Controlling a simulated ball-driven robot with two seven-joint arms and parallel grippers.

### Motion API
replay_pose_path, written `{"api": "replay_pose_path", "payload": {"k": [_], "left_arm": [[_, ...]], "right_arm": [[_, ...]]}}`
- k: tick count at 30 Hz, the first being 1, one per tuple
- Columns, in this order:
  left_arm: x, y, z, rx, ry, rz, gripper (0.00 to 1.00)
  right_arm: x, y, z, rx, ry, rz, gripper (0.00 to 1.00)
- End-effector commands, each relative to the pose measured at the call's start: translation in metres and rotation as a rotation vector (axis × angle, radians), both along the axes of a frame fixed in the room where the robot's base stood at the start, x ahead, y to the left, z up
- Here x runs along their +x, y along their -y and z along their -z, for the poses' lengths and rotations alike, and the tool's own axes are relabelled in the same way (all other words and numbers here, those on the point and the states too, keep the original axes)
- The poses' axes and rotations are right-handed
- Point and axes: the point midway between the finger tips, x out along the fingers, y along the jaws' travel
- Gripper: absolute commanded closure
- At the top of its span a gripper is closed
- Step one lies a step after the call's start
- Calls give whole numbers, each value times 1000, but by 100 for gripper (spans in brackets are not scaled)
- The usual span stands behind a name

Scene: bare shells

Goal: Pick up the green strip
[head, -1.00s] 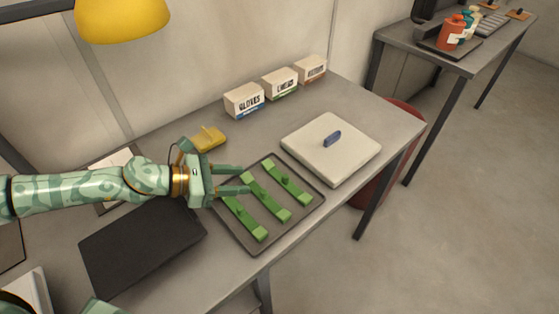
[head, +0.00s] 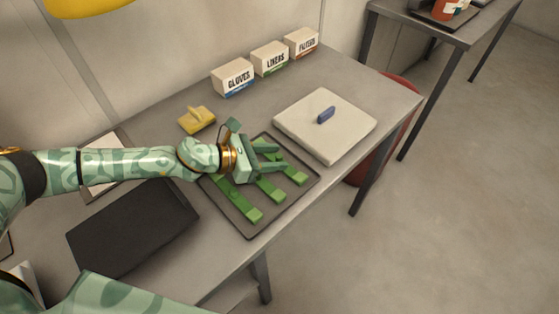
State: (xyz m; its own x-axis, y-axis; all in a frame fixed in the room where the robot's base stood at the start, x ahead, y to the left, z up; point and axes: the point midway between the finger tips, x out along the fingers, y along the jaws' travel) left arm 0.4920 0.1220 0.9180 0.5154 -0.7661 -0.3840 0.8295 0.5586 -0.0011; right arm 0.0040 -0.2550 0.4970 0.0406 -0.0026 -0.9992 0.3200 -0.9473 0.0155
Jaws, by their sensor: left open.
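Three green strips lie side by side in a dark shallow tray (head: 249,232): a left one (head: 243,205), a middle one (head: 270,189) and a right one (head: 297,177). Small raised grips stand on the strips. My left gripper (head: 280,158) reaches in from the left over the tray's back half, its fingers apart and pointing right. It is above the middle and right strips and hides part of them. I cannot tell whether the fingers touch a strip; none looks lifted. My right gripper is not in view.
A pale square slab (head: 335,143) with a blue handle (head: 326,115) is right of the tray. A yellow handled piece (head: 196,120) sits behind. Boxes labelled gloves (head: 233,78) and liners (head: 269,59) stand at the back with another. A dark flat panel (head: 133,228) lies left.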

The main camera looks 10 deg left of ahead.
Motion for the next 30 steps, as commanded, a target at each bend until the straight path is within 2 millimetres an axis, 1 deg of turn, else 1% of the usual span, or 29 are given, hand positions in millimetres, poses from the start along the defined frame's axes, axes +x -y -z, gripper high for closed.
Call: {"api": "replay_pose_path", "payload": {"k": [2,8,9,11,12,13,23,26,29,30], "left_arm": [[2,4,2,0,0,0,58],[3,4,2,1,0,-1,58],[3,4,2,0,0,-1,69],[3,4,2,0,0,-1,85],[2,3,2,0,0,-1,96],[2,3,2,0,0,-1,100],[2,3,0,1,1,-1,100],[3,3,-7,2,3,0,100],[3,3,-22,2,7,0,100],[3,3,-30,3,7,0,100]], "right_arm": [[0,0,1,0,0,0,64],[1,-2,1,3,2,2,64],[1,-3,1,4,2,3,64],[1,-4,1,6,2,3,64],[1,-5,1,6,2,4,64],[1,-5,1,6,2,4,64],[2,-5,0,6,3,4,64],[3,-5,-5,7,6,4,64],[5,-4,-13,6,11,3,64],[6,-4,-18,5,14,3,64]]}}
